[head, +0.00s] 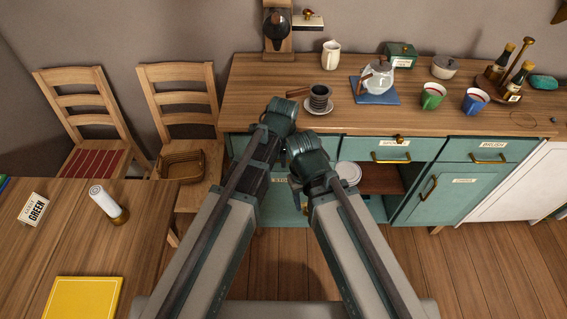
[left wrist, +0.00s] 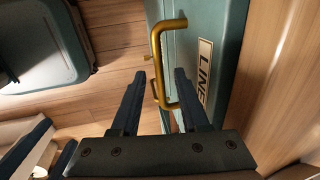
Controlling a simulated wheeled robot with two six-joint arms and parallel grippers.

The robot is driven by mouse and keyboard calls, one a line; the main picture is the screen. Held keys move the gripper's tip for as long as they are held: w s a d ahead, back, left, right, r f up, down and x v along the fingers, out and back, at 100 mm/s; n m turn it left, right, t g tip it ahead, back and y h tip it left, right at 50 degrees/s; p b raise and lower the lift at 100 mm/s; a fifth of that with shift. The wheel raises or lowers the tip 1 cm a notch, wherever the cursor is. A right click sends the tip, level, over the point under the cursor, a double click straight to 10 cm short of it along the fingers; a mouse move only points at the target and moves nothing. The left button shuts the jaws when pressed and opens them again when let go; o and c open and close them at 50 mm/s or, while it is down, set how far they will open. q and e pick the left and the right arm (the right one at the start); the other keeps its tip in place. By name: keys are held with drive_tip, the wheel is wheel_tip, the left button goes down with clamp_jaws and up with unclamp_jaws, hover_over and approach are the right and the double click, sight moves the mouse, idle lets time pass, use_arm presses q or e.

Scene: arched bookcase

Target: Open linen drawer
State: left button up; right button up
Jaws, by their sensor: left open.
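In the left wrist view, a teal front (left wrist: 217,55) carries a label whose visible letters read "LINE". Its brass bar handle (left wrist: 157,50) stands out from it. My left gripper (left wrist: 159,75) is open, with one finger on each side of the lower part of the handle. I cannot tell whether either finger touches it. In the head view, a teal drawer front (head: 335,149) is mostly hidden behind my arms, so its label and handle do not show there.
A drawer labelled BRUSH (head: 480,151) is at right. A wooden table (head: 60,245) stands at left.

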use_arm(q)
drive_tip(key=shift+w+f, duration=0.1)
drive_tip(key=shift+f, duration=0.25)
clamp_jaws()
idle(1.2)
